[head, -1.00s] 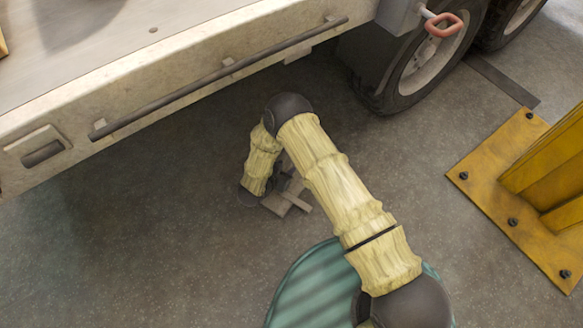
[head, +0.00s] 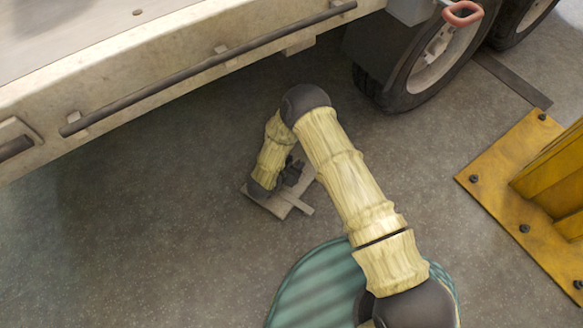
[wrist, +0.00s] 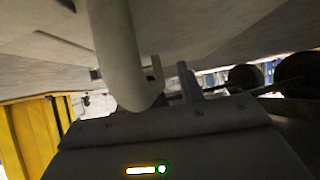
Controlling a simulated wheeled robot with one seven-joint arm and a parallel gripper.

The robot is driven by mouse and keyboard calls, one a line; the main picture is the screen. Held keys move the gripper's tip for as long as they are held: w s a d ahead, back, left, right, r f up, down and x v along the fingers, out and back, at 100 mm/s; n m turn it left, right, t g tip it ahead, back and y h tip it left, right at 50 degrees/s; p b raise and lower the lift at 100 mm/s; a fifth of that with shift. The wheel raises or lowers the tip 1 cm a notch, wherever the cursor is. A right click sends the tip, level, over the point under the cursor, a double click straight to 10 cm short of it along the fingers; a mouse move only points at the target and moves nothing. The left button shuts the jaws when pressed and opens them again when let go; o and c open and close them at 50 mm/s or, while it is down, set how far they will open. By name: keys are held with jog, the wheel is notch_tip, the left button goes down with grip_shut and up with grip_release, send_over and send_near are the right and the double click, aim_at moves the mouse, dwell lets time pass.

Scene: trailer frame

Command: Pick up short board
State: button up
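A trailer bed (head: 150,65) with a dark side rail (head: 210,68) spans the upper left. A tyre (head: 405,72) stands at the upper right. A bolted yellow base (head: 490,195) is on the right. The grey floor left of my arm is clear.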

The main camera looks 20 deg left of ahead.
jog(key=shift+d, duration=0.1)
grip_shut()
jog(key=shift+r, duration=0.1)
dwell(1.3)
